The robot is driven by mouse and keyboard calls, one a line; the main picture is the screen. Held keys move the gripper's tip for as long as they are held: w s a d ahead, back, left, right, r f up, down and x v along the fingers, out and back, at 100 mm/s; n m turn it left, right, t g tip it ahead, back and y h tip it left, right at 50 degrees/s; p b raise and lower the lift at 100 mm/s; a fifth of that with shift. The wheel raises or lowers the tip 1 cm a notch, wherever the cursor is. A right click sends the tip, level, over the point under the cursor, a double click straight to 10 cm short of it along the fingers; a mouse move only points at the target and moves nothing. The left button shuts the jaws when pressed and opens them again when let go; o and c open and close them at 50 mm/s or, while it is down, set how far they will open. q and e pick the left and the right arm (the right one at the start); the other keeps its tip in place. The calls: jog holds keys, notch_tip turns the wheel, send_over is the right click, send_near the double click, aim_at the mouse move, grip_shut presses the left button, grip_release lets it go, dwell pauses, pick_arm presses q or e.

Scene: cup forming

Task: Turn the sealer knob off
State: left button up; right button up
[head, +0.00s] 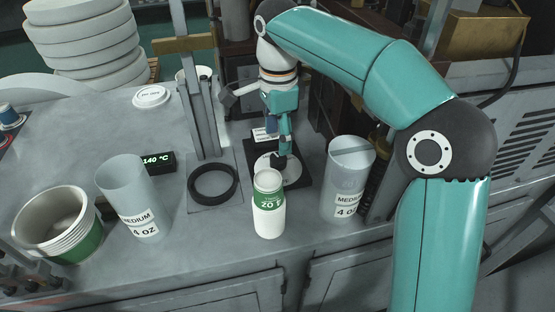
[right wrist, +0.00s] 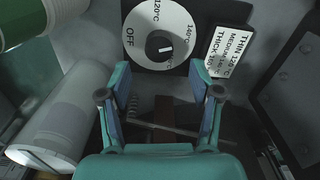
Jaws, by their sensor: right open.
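The sealer dial is a white disc (right wrist: 143,53) with OFF on its left, 120°C at the top and 140°C on its right. A dark round knob (right wrist: 155,42) sits at its centre, and its white mark lies toward the right, on the 140°C side. In the head view the white disc (head: 292,171) is partly hidden by my right gripper (head: 278,158). My right gripper (right wrist: 161,78) is open and empty in the right wrist view, its fingers apart below the knob. My left gripper is not in view.
A white cup with a green label (head: 268,215) stands in front of the dial. Clear cylinders stand at right (head: 347,178) and left (head: 130,195). A black display (head: 158,162) reads 140 °C. A black ring (head: 213,184) lies left of the dial. A label card (right wrist: 228,58) is beside it.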

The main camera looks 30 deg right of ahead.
aim_at(278, 157)
notch_tip(278, 157, down, 6)
jog(key=shift+f+b, duration=0.1)
jog(key=shift+b, duration=0.2)
jog(key=c, duration=1.1)
jog(key=shift+c, duration=0.2)
